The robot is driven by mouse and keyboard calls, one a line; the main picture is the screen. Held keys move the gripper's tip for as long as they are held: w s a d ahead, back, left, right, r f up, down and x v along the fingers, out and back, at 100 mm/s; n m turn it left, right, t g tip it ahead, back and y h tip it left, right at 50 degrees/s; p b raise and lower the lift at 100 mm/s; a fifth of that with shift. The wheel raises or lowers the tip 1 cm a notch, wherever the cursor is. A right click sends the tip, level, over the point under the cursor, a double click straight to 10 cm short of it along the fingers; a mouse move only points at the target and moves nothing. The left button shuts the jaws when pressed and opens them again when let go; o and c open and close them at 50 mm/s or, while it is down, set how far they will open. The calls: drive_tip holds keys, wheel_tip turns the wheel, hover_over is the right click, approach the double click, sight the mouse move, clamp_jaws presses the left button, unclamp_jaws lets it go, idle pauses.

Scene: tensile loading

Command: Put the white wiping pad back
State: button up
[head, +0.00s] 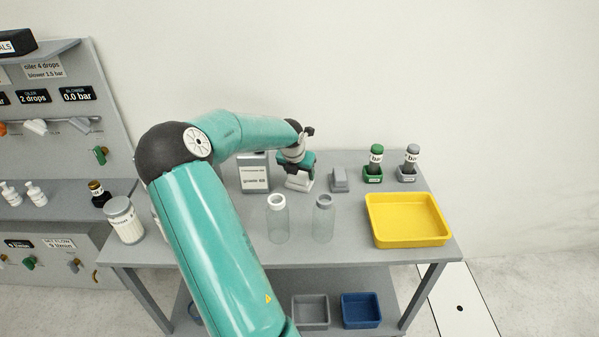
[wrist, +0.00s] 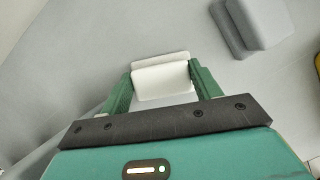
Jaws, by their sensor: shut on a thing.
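The white wiping pad (wrist: 160,80) is between the green fingers of my gripper (wrist: 160,85) in the wrist view. My gripper (head: 299,176) is shut on it, low over the back of the grey table in the head view. The pad (head: 299,184) shows there as a pale block under the gripper. Whether it touches the surface below is hard to tell. A grey block-shaped pad (head: 340,180) sits just to the right, apart from my gripper; it also shows at the upper right of the wrist view (wrist: 257,22).
A grey box labelled grade (head: 254,178) stands left of the gripper. Two clear bottles (head: 277,220) (head: 324,220) stand in front. Green and grey capped bottles (head: 375,160) (head: 410,160) and a yellow tray (head: 408,238) are at the right. A white jar (head: 124,222) stands at the left.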

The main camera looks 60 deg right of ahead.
drive_tip(key=o, duration=1.1)
drive_tip(key=shift+o, duration=0.2)
drive_tip(key=v, duration=1.2)
